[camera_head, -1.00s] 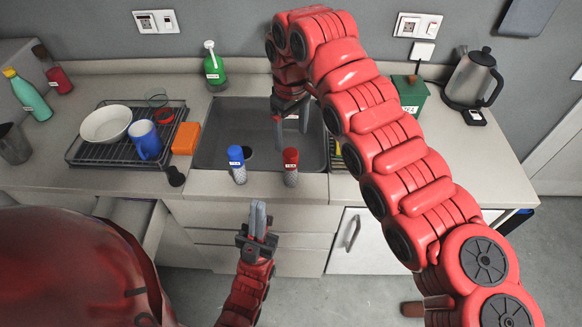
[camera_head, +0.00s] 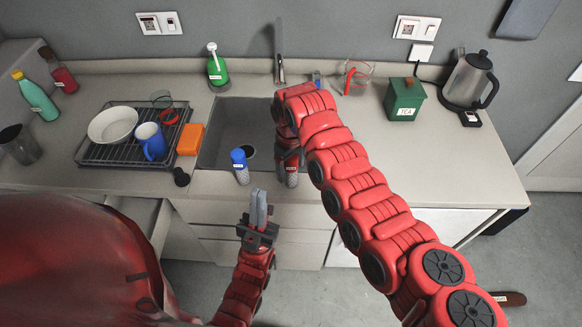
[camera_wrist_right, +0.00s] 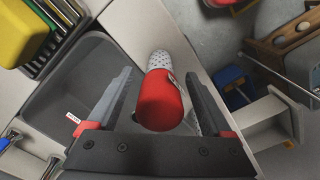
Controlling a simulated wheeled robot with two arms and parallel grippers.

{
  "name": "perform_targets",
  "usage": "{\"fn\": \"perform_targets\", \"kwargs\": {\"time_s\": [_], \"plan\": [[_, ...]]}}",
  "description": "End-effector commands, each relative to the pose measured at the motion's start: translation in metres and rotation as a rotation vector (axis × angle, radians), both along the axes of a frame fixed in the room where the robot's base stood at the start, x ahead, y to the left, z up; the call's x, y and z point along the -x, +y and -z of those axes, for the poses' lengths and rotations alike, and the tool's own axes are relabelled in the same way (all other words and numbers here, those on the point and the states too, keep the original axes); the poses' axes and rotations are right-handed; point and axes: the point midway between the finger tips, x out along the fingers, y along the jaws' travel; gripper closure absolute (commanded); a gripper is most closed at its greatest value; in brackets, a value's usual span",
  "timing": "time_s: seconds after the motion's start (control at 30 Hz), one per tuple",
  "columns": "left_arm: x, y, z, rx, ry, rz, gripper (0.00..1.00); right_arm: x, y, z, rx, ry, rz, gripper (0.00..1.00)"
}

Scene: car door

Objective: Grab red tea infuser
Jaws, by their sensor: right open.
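The red tea infuser (camera_wrist_right: 161,100) has a red cap and a perforated metal body. It stands at the front edge of the sink, and its lower part (camera_head: 291,180) shows below my right gripper in the head view. My right gripper (camera_wrist_right: 162,98) is open, with one finger on each side of the red cap; I cannot tell whether they touch it.
A blue-capped infuser (camera_head: 240,165) stands just left of the red one. The sink (camera_head: 225,125) lies behind them. A drying rack (camera_head: 100,155) with a bowl and blue mug is at left. A green tea box (camera_head: 404,99) and kettle (camera_head: 469,80) stand at right.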

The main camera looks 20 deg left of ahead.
Motion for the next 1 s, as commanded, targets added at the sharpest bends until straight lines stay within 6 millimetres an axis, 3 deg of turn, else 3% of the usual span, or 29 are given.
{"fn": "perform_targets", "kwargs": {"time_s": [0.1,0.27,0.73,1.0], "plan": [[-0.0001,0.0000,-0.0067,0.000,0.001,0.000,1.00,0.0008,-0.0006,0.0111,0.001,0.002,-0.001,0.16],[-0.0001,0.0001,-0.0048,0.000,0.001,0.000,1.00,0.0002,-0.0004,0.0130,-0.001,0.000,0.000,0.16],[0.0000,0.0000,-0.0048,0.000,0.000,0.000,1.00,0.0002,-0.0004,0.0124,0.000,0.000,0.000,0.97],[0.0000,0.0000,-0.0049,0.000,0.001,0.000,1.00,0.0002,-0.0004,0.0122,0.000,0.000,0.000,1.00]]}}
